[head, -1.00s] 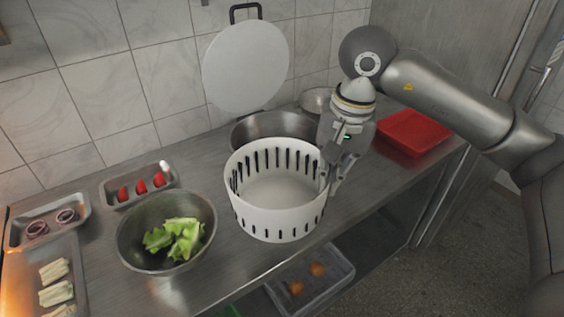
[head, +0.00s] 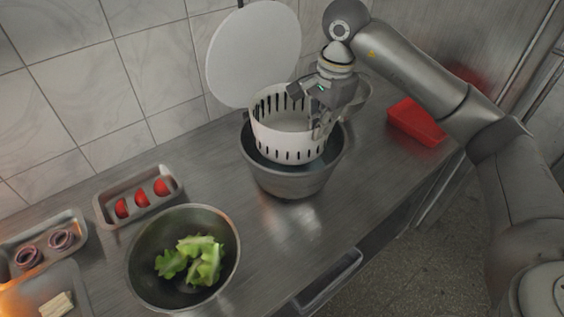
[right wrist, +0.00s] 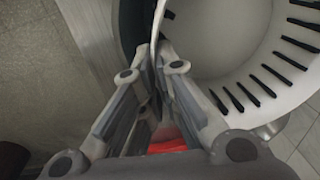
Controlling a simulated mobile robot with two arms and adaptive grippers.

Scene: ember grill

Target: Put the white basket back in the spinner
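The white slotted basket (head: 289,148) is partly inside the spinner bowl (head: 290,182), with its upper wall standing above the bowl rim. My right gripper (head: 318,132) is at the basket's right side. In the right wrist view its two fingers (right wrist: 153,75) close on the basket's wall (right wrist: 155,30), and the slots (right wrist: 290,45) show to the right. The spinner's round pale lid (head: 253,55) stands raised behind the bowl. I cannot tell whether the basket touches the bowl's bottom. My left gripper is not in view.
A metal bowl with lettuce (head: 190,262) stands in front left. Trays with tomatoes (head: 141,201) and onion rings (head: 42,250) lie further left. A red tray (head: 416,122) lies at the right. The counter right of the lettuce bowl is clear.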

